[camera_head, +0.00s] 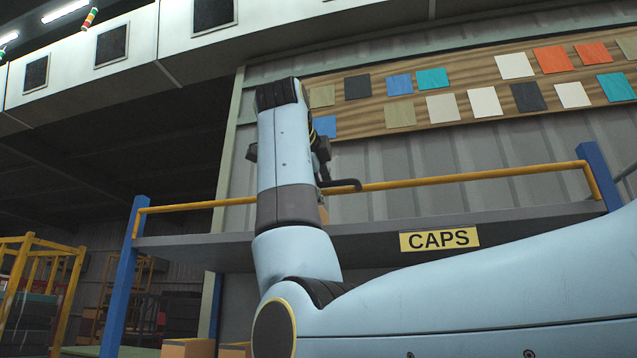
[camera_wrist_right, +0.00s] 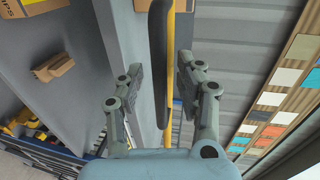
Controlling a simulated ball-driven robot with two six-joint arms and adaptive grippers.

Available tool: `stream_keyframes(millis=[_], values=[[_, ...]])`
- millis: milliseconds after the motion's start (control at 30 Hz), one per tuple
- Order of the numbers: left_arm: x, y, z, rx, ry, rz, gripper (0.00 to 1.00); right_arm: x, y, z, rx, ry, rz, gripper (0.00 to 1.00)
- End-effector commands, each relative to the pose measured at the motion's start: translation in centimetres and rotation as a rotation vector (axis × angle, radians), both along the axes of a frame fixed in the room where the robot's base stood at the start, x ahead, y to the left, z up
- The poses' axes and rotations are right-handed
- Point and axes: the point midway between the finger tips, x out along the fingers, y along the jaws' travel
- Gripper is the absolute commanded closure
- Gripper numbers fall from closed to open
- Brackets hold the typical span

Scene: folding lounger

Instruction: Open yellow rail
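The yellow rail (camera_head: 440,180) runs along the front of a grey shelf between two blue posts. A dark handle (camera_head: 345,185) sticks out at the rail, beside my right arm. My right gripper (camera_head: 318,158) is partly hidden behind its own wrist in the head view. In the right wrist view, my right gripper (camera_wrist_right: 160,72) is open, with one finger on each side of the dark handle (camera_wrist_right: 159,45) and the yellow rail (camera_wrist_right: 171,85). I see no clear grip on either. My left gripper is in neither view.
The shelf (camera_head: 540,217) carries a yellow CAPS sign (camera_head: 439,239) on its front edge. A wooden board with coloured squares (camera_head: 400,113) hangs on the wall behind. A yellow rack (camera_head: 38,262) stands at the left.

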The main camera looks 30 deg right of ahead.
Motion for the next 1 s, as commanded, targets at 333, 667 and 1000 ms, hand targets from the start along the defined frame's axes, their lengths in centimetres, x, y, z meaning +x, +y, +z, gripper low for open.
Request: stream_keyframes(millis=[333,667,1000], values=[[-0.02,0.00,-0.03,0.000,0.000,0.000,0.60,-0.02,0.04,-0.01,0.000,0.000,0.000,0.91],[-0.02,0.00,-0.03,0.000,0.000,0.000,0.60,-0.02,0.06,-0.03,0.001,0.001,0.000,1.00],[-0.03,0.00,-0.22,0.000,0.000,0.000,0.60,-0.06,-0.04,-0.13,-0.002,-0.003,0.000,1.00]])
